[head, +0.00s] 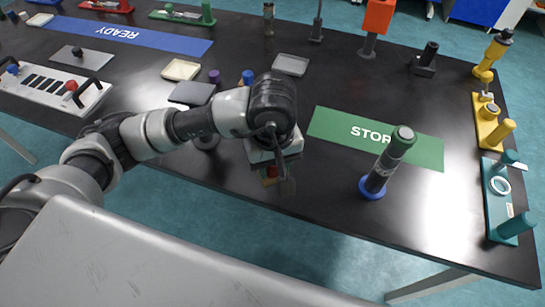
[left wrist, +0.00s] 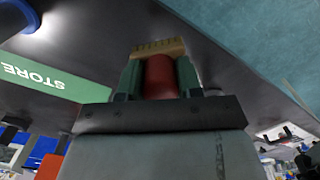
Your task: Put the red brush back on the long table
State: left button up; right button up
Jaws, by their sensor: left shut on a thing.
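The red brush (left wrist: 159,76) is held between the green-tipped fingers of my left gripper (left wrist: 160,82). In the left wrist view its red handle is between the fingers and its tan bristles (left wrist: 158,47) point away from the gripper. In the head view the left gripper (head: 270,178) is at the front edge of the long black table (head: 450,110), with only a bit of red and tan showing beneath my wrist. I cannot tell whether the brush touches the table. My right gripper is in neither view.
Bare table lies between mat and gripper.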

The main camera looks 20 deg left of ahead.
pick_arm(q)
jog(key=w+f, duration=0.1)
jog(key=w, duration=0.1)
jog(key=w+a+f, duration=0.1)
jog(key=w, duration=0.1)
jog(key=w+a+f+p, duration=0.1)
jog(key=w+f, duration=0.1)
jog(key=shift+w+f, duration=0.1)
jog(key=shift+w, duration=0.3)
jog(key=shift+w+a+f, duration=0.15)
jog(key=shift+w+f, duration=0.3)
notch_tip(320, 180, down, 3)
jog(key=shift+f+p, duration=0.15)
jog(key=shift+p, duration=0.3)
jog(key=shift+f, duration=0.2)
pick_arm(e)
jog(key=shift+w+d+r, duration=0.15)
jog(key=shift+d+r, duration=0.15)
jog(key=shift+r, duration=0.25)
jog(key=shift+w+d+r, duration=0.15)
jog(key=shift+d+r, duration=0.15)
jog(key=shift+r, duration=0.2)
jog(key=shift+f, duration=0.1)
